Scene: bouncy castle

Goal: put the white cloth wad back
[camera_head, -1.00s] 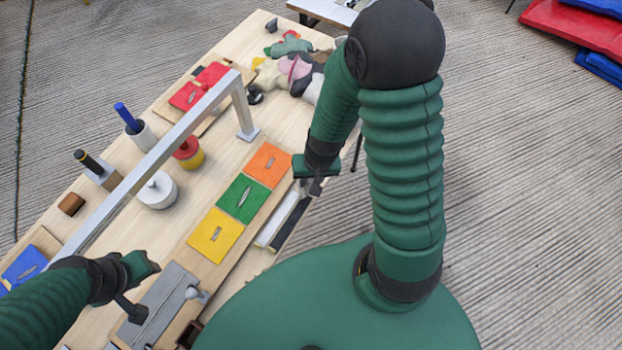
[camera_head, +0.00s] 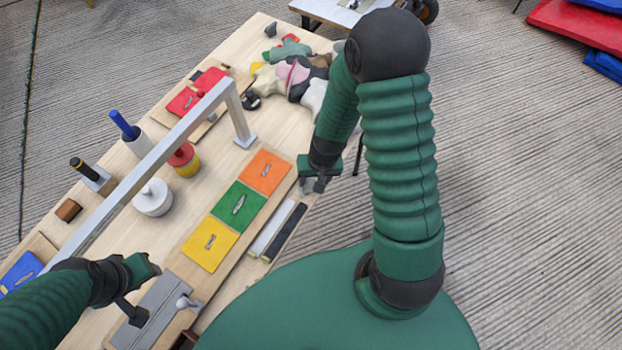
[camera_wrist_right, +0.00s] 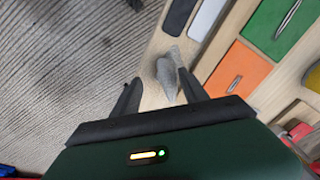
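A pale grey-white crumpled lump, apparently the cloth wad (camera_wrist_right: 166,80), lies between the fingers of my right gripper (camera_wrist_right: 158,82) in the right wrist view. The fingers stand apart with a gap on its left; I cannot tell whether the right finger touches it. In the head view, my right gripper (camera_head: 318,184) is over the table's right edge, with the greyish lump (camera_head: 307,187) beside its fingers and partly hidden. My left gripper (camera_head: 142,289) is open and empty above the grey box at the near end.
Orange (camera_head: 266,172), green (camera_head: 239,205) and yellow (camera_head: 210,242) panels line the table's right side. A white bar (camera_head: 270,229) and a dark bar (camera_head: 286,232) lie beside them. A grey raised rail (camera_head: 150,165) crosses the table. Plush shapes (camera_head: 290,75) crowd the far end.

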